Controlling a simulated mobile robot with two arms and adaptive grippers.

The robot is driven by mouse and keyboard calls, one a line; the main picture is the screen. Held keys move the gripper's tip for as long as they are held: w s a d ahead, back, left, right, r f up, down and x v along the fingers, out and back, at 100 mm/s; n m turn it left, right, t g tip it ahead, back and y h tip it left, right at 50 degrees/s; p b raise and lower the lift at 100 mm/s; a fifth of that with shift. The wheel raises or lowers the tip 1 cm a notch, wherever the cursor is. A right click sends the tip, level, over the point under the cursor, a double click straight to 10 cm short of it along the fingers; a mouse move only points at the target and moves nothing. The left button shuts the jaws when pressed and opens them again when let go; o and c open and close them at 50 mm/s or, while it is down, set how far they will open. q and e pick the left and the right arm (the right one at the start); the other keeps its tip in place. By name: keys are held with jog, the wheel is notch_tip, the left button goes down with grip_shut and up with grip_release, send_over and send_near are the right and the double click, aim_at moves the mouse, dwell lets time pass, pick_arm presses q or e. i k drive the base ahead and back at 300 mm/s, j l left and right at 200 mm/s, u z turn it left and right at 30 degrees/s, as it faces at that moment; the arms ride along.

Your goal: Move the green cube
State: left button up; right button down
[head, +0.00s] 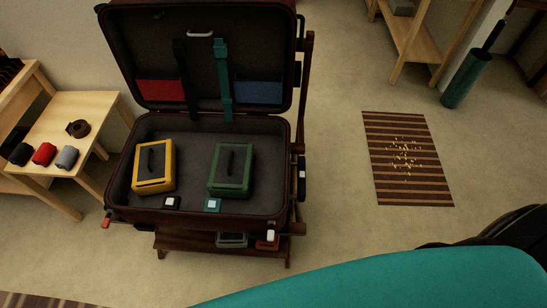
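The green cube (231,170) is a box-like packing cube with a dark top and a black handle strap. It lies inside the open suitcase (121,203), in the right half of its base. A yellow cube (154,166) of similar shape lies to its left, with a gap of bare lining between them. The suitcase lid stands raised behind, with red and blue pockets, a black strap and a teal strap. Neither of my grippers is in view.
The suitcase rests on a dark wooden stand (200,243). A light wooden table (87,110) at left holds rolled items and a coiled belt. A striped mat (408,160) lies right. A large teal surface (420,283) fills the lower right foreground. Carpet between stand and mat is clear.

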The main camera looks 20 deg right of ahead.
aim_at(230, 175)
jog(key=z, duration=0.3)
jog(key=j+z, duration=0.25)
jog(key=z, duration=0.25)
jog(key=k+j+z, duration=0.2)
jog(key=z, duration=0.3)
jog(key=k+j+z, duration=0.1)
jog(key=z, duration=0.35)
jog(key=k+j, duration=0.2)
